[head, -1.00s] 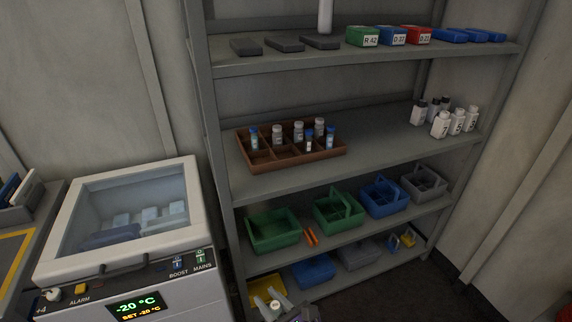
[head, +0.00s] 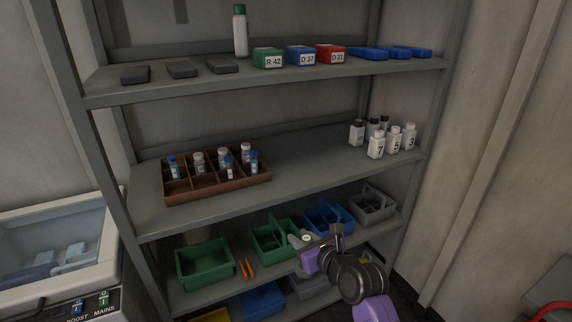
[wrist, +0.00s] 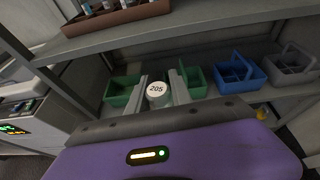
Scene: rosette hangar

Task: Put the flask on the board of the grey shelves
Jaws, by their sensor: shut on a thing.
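My gripper (wrist: 160,90) is shut on a flask (wrist: 157,91) whose round white lid reads 205. In the head view my gripper (head: 305,241) and the flask's pale lid (head: 307,238) show low, in front of the green and blue baskets. Only the lid shows clearly; the flask's body is mostly hidden. The grey shelves (head: 150,222) stand ahead with several boards. The middle board (head: 305,172) has a bare stretch between the brown tray and the white bottles.
The brown divided tray (head: 216,198) holds several vials. Numbered white bottles (head: 376,146) stand to the right. Above are a green-capped bottle (head: 240,32) and labelled boxes (head: 300,57). A green basket (head: 204,264) sits below. A freezer (head: 50,240) is at the left.

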